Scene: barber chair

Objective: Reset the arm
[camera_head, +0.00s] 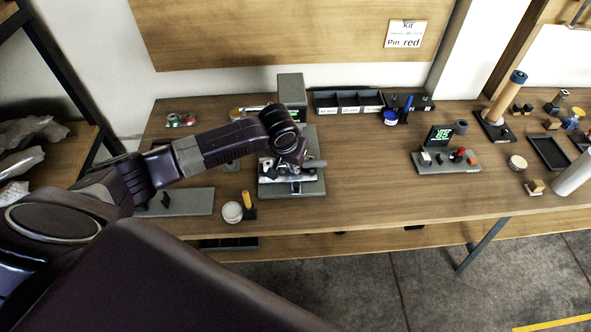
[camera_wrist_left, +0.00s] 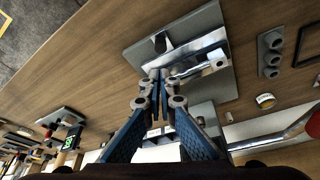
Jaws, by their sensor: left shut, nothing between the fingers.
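My left arm (camera_head: 205,145) reaches from the left over the wooden table. Its gripper (camera_head: 290,178) is over a grey device with a metal bar, a bench fixture (camera_head: 309,187) on a flat grey base. In the left wrist view the fingers (camera_wrist_left: 163,76) are shut and empty, in front of the shiny metal bar (camera_wrist_left: 202,44) on the fixture's base (camera_wrist_left: 212,88). I cannot tell whether the fingertips touch the bar. The wrist hides part of the fixture in the head view. My right gripper is not in view.
A white round container (camera_head: 232,212) and a yellow-handled item (camera_head: 248,205) stand left of the fixture. A grey box (camera_head: 291,88) and a black divided tray (camera_head: 347,101) are behind. A device with a green display (camera_head: 440,136) stands right. The table between is mostly clear.

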